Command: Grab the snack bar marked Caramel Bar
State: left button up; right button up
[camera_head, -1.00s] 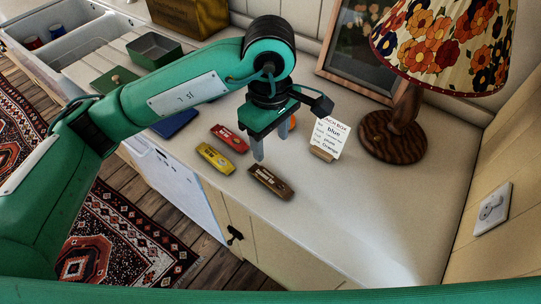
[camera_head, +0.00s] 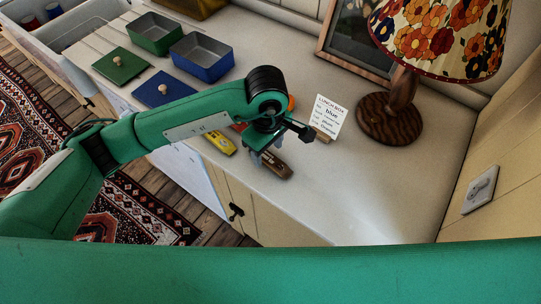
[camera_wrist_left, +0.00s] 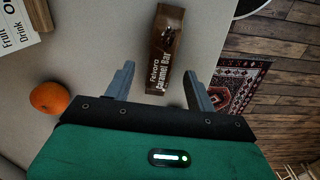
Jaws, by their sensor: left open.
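The Caramel Bar (camera_head: 280,168) is a dark brown wrapped bar lying flat on the counter. In the left wrist view its label (camera_wrist_left: 165,55) reads "Caramel Bar". My left gripper (camera_head: 263,160) is open and low over the bar in the head view, hiding part of it. In the left wrist view, the near end of the bar shows between the two spread fingers (camera_wrist_left: 159,70), with a gap on each side. I cannot tell exactly how high the fingertips are above the counter. My right gripper is not in view.
A yellow bar (camera_head: 219,143) lies to the left, with a red bar (camera_head: 238,127) mostly hidden behind my arm. An orange (camera_wrist_left: 49,98) and a standing card (camera_head: 327,116) are close by. A blue box (camera_head: 202,72), green box (camera_head: 154,44) and lamp (camera_head: 389,120) stand farther back.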

pick_arm(q)
jog(key=shift+f, duration=1.1)
jog(key=c, duration=1)
jog(key=shift+c, duration=0.4)
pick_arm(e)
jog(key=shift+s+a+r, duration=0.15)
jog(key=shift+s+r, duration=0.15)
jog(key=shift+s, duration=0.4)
pick_arm(q)
jog(key=shift+r, duration=0.1)
